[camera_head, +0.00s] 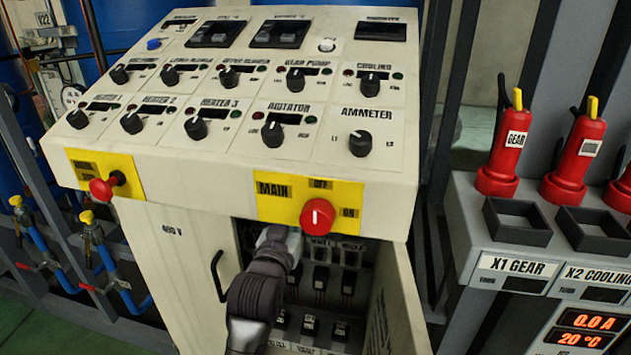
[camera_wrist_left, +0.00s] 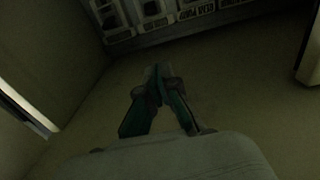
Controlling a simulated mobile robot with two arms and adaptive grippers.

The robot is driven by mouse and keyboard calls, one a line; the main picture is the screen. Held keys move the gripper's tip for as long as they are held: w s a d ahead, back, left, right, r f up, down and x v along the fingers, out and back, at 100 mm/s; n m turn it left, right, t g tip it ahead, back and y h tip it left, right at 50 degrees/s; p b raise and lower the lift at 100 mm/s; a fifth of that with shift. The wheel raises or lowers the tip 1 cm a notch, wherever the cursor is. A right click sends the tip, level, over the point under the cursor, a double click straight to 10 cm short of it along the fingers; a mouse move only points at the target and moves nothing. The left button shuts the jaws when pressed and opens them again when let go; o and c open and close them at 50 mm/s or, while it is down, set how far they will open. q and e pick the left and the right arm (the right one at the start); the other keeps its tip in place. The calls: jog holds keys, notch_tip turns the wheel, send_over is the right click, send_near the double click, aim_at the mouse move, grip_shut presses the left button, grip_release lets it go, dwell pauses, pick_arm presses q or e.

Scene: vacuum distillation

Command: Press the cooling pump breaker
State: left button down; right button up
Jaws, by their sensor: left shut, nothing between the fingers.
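Several black-switched breakers (camera_head: 320,280) sit in rows inside the open lower cabinet (camera_head: 222,268) of the cream control console. Their labels are too small to read, so I cannot tell which is the cooling pump breaker. My left arm reaches into the cabinet in the head view; its fingertips are hidden there. In the left wrist view my left gripper (camera_wrist_left: 159,72) is shut and empty, with its tips together. A row of breakers (camera_wrist_left: 152,10) crosses the top of that view, beyond the fingertips and apart from them in the picture. My right gripper is not in view.
The cabinet door (camera_head: 393,305) stands open at the right of the opening. The red MAIN knob (camera_head: 317,215) juts out above it. A red emergency knob (camera_head: 101,189) juts out at the left. Red handheld units (camera_head: 500,150) stand on a grey bench at right.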

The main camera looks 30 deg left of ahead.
pick_arm(q)
jog(key=x, duration=2)
jog(key=shift+s+d+f+p, duration=0.1)
jog(key=shift+s+f+p, duration=0.1)
jog(key=shift+f, duration=0.45)
jog(key=shift+s+d+f+p, duration=0.1)
jog(key=shift+s+f+p, duration=0.1)
jog(key=shift+f, duration=0.4)
jog(key=shift+s+d+f+p, duration=0.15)
jog(key=shift+s+f, duration=0.05)
jog(key=shift+f, duration=0.45)
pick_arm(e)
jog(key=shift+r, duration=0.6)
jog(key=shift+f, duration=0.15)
